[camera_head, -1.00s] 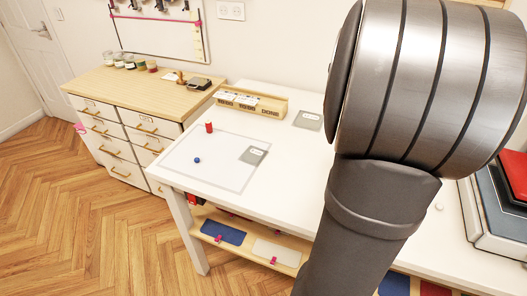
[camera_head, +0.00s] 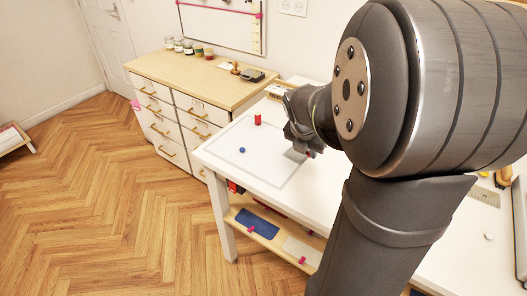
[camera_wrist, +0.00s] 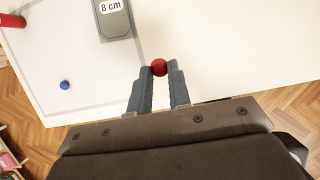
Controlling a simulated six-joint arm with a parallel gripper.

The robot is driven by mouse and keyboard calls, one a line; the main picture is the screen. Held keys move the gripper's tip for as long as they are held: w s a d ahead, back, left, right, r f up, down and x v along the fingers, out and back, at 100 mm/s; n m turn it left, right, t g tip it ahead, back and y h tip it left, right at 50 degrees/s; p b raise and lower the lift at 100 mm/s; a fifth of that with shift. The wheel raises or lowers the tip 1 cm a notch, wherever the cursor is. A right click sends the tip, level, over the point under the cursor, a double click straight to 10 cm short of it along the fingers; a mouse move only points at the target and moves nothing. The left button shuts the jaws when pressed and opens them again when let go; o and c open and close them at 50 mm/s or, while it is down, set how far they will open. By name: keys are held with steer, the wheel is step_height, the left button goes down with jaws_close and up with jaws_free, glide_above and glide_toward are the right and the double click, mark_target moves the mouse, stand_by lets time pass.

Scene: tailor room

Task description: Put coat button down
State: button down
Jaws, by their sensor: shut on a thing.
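A small round red thing (camera_wrist: 159,67), which I take to be the coat button, is between my fingertips in the wrist view. My gripper (camera_wrist: 160,70) is shut on it. In the head view a bit of red (camera_head: 310,155) shows at the end of my gripper (camera_head: 304,150), over the white table (camera_head: 330,203) near the right edge of the marked mat. The height above the table is hard to tell. The grey block marked 8 cm (camera_wrist: 115,17) lies just left of the gripper in the wrist view.
A grey-bordered mat area (camera_head: 225,155) holds a small blue ball (camera_head: 242,150) and a red spool-like cylinder (camera_head: 257,119). A small white round thing (camera_head: 489,237) lies at right. The table's front is clear.

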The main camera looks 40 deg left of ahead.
glide_above(273, 171)
steer(key=s, duration=0.1)
steer(key=f, duration=0.7)
steer(key=shift+s+a, duration=0.1)
steer(key=shift+s, duration=0.1)
steer(key=shift+f, duration=1.9)
steer(key=shift+f, duration=0.1)
steer(key=c, duration=1.3)
jaws_free()
steer(key=shift+c, duration=0.2)
steer(key=v, duration=1.2)
